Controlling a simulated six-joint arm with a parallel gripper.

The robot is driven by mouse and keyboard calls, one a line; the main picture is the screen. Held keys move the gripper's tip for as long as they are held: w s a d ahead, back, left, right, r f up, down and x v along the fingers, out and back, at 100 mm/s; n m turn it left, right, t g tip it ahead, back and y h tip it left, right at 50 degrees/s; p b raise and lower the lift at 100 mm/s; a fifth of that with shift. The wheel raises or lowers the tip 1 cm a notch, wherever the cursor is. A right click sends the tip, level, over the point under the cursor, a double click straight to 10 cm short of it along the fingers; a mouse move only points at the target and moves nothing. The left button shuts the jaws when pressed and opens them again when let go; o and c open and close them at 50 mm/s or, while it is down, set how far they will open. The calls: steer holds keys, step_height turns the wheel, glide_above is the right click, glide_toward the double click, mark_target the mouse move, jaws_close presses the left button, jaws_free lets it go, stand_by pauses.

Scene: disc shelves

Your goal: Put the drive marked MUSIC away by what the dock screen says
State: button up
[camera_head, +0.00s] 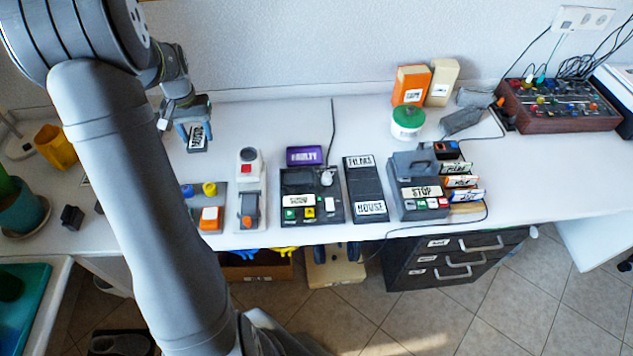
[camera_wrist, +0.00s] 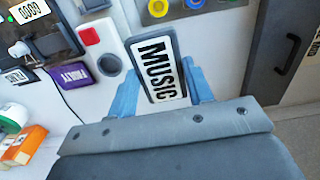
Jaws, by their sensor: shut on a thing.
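The drive marked MUSIC (camera_wrist: 161,68) is a dark block with a white label. My gripper (camera_wrist: 162,88) is shut on it, with a blue finger on each side. In the head view my gripper (camera_head: 194,128) holds the drive (camera_head: 197,140) at the left of the counter, near the wall; its height above the counter is unclear. A black dock-like unit (camera_head: 327,208) with a white label and coloured buttons stands at mid-counter; its screen text is too small to read. Behind it lies a purple plate (camera_head: 304,155) that seems to read FAULTY.
A black two-label case (camera_head: 366,185) and a STOP-labelled unit (camera_head: 408,207) with several labelled drives stand right of the dock. A green-lidded tub (camera_head: 407,122) is behind. Drawers (camera_head: 420,272) are below.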

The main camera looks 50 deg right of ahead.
steer(key=s+d+f+m, duration=0.3)
steer(key=s+d+m, duration=0.2)
steer(key=s+d, duration=1.6)
steer(key=s+d+f+m, duration=0.1)
steer(key=s+f+m, duration=0.1)
steer(key=s, duration=1.1)
steer(key=s+d+f+m, duration=0.1)
steer(key=s+d+m, duration=0.1)
steer(key=s, duration=1.1)
glide_above(364, 187)
step_height(364, 187, down, 7)
steer(key=shift+d+r, duration=0.1)
steer(key=shift+f, duration=1.95)
steer(key=shift+f, duration=0.15)
steer(key=o, duration=1.1)
